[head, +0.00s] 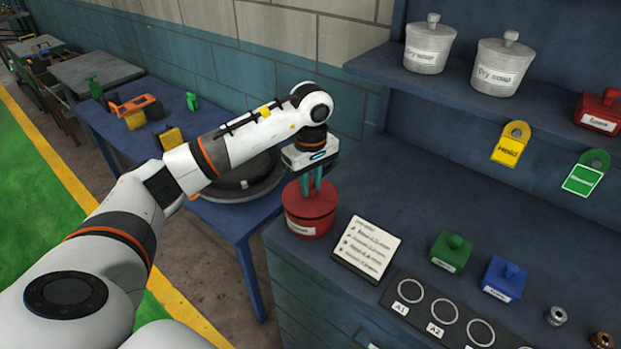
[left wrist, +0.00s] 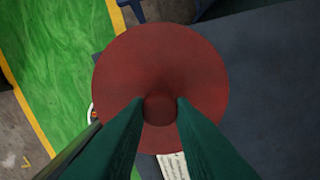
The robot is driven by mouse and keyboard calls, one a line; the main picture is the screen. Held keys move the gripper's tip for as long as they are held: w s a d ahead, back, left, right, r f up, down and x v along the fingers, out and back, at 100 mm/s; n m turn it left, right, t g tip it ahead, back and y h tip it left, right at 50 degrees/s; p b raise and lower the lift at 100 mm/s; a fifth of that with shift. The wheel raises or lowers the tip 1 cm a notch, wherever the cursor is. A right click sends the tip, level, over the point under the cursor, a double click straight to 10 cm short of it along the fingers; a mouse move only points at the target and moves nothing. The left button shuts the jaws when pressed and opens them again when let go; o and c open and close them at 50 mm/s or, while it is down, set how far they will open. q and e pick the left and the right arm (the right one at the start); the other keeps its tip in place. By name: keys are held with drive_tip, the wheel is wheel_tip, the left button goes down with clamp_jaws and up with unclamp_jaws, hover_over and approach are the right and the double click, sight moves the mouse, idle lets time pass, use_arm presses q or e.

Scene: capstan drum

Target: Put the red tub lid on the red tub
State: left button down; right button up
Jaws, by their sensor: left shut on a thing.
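The red tub (head: 308,228) stands upright near the left end of the dark bench, with a white label on its front. The red tub lid (head: 310,200) is over the mouth of the tub; whether it sits fully down I cannot tell. My left gripper (head: 312,186) comes from above, its green fingers shut on the lid's knob. In the left wrist view the round lid (left wrist: 160,60) fills the middle, its knob between the fingertips (left wrist: 160,108), and hides most of what is below. My right gripper is in neither view.
A white text card (head: 366,248) stands right of the tub. Green (head: 451,252) and blue (head: 504,279) lidded boxes and a strip with marked rings (head: 440,311) lie farther right. A shelf (head: 470,85) above holds two pale jars (head: 501,67). A blue table (head: 240,222) is at left.

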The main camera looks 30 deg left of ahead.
use_arm(q)
drive_tip(key=shift+f+b, duration=0.45)
drive_tip(key=shift+b, duration=0.05)
drive_tip(key=c, duration=1.2)
unclamp_jaws()
drive_tip(key=shift+c, duration=0.2)
